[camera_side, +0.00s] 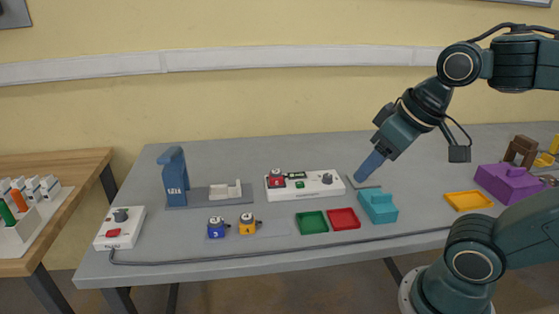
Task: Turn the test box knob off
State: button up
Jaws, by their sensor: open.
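A long white box (305,187) lies mid-table. It has a black knob (327,179) at its right end, a green button, a small dark display and a red socket box (277,179) on its left part. A second white box (119,228) at the table's left end has a dark knob (121,215) and a red button. The picture does not show which box is the test box, and neither knob's setting is readable. My gripper (368,168) is open, angled down-left, to the right of the long box and apart from its knob. Its blue end hides part of a grey plate (362,181).
A blue press-like stand (174,177) is at left. Blue (217,227) and yellow (249,224) socket boxes stand in front. Green (312,222), red (343,219) and yellow (469,201) trays, a teal block (377,206) and a purple box (509,183) lie rightward. A cable runs along the front.

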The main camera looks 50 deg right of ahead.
jog(key=w+d+r+m+g, duration=0.2)
jog(key=w+d+m, duration=0.3)
jog(key=w, duration=0.4)
jog(key=m+g, duration=0.3)
jog(key=m, duration=1.2)
send_over(328, 176)
notch_tip(328, 176, down, 15)
jog(key=shift+w+d, duration=0.1)
notch_tip(328, 176, down, 14)
jog(key=shift+r, duration=0.15)
jog(key=c, duration=1)
